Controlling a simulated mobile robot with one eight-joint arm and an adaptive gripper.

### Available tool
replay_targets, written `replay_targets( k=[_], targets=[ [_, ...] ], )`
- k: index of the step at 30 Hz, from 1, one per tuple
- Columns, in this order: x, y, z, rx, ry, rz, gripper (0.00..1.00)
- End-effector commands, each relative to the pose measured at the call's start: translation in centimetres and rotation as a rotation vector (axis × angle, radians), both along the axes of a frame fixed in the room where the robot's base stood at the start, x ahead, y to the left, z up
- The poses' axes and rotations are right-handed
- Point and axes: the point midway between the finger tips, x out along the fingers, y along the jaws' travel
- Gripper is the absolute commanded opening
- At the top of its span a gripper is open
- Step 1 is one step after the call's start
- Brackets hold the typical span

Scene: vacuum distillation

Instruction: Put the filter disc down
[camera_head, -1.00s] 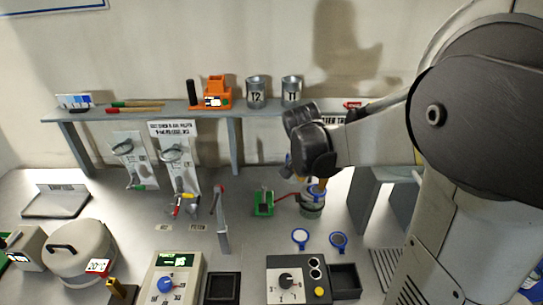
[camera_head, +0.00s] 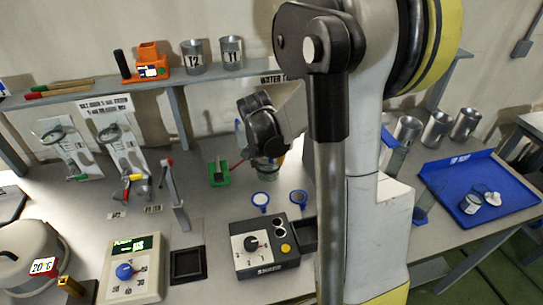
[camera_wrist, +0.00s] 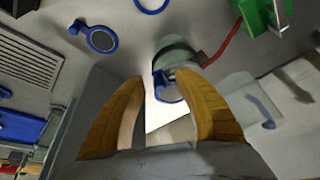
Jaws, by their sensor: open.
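Two blue-rimmed discs with tabs lie on the bench: a pale one (camera_head: 260,199) and a grey-faced one (camera_head: 298,197). In the wrist view the grey one (camera_wrist: 102,39) is upper left, and part of the other (camera_wrist: 151,4) shows at the top edge. A third blue-rimmed piece (camera_wrist: 168,92) is at the mouth of a greenish jar (camera_wrist: 178,52), just beyond my fingertips. My gripper (camera_wrist: 160,78) is open over the jar, its yellow fingers apart to either side. I cannot tell whether they touch the piece. The head view mostly hides the fingers behind my arm.
A red hose (camera_wrist: 224,45) runs from the jar to a green block (camera_head: 219,174). A control box (camera_head: 264,246) stands in front of the discs. A blue tray (camera_head: 440,180) is at the right. A shelf (camera_head: 110,97) runs behind.

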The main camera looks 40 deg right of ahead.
Motion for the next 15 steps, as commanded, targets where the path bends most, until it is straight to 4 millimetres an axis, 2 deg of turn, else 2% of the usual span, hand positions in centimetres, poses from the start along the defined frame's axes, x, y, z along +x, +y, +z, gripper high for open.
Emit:
replay_targets(
  k=[2, 3, 5, 6, 7, 15],
  targets=[
    [-0.01, 0.02, 0.1, 0.0, 0.0, 0.0, 0.38],
    [-0.01, 0.02, 0.11, 0.0, 0.0, 0.0, 0.34],
    [-0.01, 0.02, 0.11, 0.0, 0.0, 0.0, 0.16],
    [-0.01, 0.01, 0.11, 0.0, 0.0, 0.0, 0.03],
    [-0.01, 0.02, 0.12, 0.0, 0.0, 0.0, 0.0],
    [-0.01, 0.02, 0.12, 0.0, 0.0, 0.0, 0.0]
  ],
)
